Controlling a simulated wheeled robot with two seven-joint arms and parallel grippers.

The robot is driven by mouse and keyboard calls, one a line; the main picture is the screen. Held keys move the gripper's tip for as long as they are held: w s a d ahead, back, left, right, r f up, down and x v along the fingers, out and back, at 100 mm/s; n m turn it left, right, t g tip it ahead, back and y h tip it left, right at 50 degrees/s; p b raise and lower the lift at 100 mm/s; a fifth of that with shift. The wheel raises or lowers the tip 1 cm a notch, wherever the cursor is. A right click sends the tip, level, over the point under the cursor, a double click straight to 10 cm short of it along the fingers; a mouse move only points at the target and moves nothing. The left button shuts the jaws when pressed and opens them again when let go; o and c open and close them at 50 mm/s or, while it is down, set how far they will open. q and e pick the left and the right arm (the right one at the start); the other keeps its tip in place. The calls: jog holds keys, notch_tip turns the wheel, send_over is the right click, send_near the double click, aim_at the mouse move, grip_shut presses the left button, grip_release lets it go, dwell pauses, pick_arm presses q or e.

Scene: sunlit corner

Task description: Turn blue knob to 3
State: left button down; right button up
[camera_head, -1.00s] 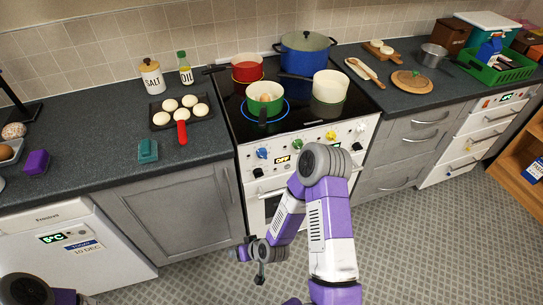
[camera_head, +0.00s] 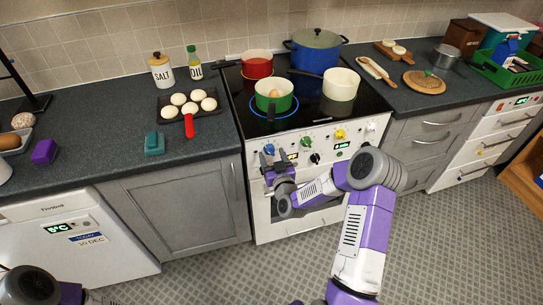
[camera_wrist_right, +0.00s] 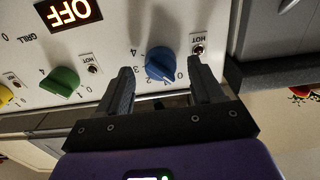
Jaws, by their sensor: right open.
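The blue knob (camera_head: 269,149) is at the left end of the knob row on the stove front. In the right wrist view the blue knob (camera_wrist_right: 160,64) shows between my two fingers, with scale figures around it, among them 0 and 4. I cannot tell clearly which figure it points to. My right gripper (camera_head: 274,161) is open just in front of and below the knob. In the wrist view the right gripper (camera_wrist_right: 161,78) has one finger on each side of the knob, with no clear contact. My left gripper is out of view; only part of that arm shows at the lower left.
The OFF display (camera_wrist_right: 68,12) and a green knob (camera_wrist_right: 60,80) are beside the blue knob. Pots stand on the hob above, including a green pot (camera_head: 282,103) with its dark handle toward the front edge. The floor (camera_head: 240,280) before the stove is clear.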

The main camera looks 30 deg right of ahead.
jog(key=shift+w+d, duration=0.1)
jog(key=shift+w, duration=0.5)
jog(key=c, duration=1)
jog(key=shift+c, duration=0.2)
